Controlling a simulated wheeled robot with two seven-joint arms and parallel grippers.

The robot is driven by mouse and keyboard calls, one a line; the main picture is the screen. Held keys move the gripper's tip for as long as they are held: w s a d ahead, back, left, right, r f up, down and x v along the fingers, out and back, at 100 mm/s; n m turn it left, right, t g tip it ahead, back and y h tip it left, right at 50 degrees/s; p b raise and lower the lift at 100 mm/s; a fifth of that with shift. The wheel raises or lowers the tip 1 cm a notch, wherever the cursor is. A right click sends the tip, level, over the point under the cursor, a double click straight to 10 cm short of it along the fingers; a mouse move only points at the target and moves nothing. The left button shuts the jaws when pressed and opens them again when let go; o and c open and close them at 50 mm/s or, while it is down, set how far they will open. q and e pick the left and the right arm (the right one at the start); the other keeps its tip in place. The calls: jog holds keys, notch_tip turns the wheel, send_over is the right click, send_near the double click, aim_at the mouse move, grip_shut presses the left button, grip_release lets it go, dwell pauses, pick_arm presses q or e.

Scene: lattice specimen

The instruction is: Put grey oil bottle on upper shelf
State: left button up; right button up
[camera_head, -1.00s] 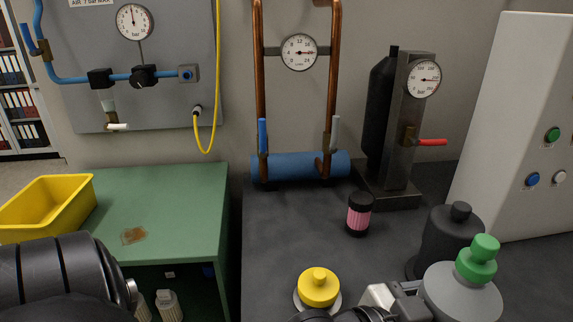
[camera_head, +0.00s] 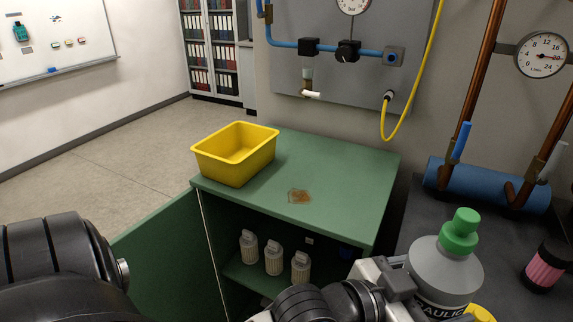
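The grey oil bottle (camera_head: 440,270), with a green cap and partly readable dark lettering, is upright at the lower right. My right gripper (camera_head: 402,277) is at its left side and appears shut on it; the far finger is hidden behind the bottle. The green cabinet (camera_head: 350,165) stands open in the middle. Inside it, a green shelf (camera_head: 238,273) bears three pale ribbed bottles (camera_head: 273,258). The bottle is to the right of the cabinet opening. The lower cabinet interior is mostly hidden. Of my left arm only dark links show; its gripper is out of view.
The open cabinet door (camera_head: 165,250) stands out to the left. A yellow bin (camera_head: 237,155) and a brown stain (camera_head: 299,196) are on the cabinet top. A dark bench (camera_head: 415,215) at right bears a pink-banded bottle (camera_head: 547,268); a yellow cap (camera_head: 480,313) shows below the grey bottle.

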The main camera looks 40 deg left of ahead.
pick_arm(q)
jog(key=w+a+n+t+y+b, duration=0.25)
jog(key=a+n+y, duration=0.2)
jog(key=a, duration=1.65)
jog(key=s+a+r+n+y, duration=0.15)
jog(key=a+r+y, duration=0.25)
jog(key=a+r, duration=0.75)
send_over(298, 188)
jog(key=shift+n+g, duration=0.3)
jog(key=shift+g, duration=0.05)
notch_tip(298, 188, down, 14)
pick_arm(e)
jog(key=shift+w+a+f, duration=0.25)
jog(key=shift+a+f, duration=0.05)
jog(key=shift+f, duration=0.1)
pick_arm(q)
jog(key=shift+f, duration=0.2)
pick_arm(e)
jog(key=shift+f, duration=0.1)
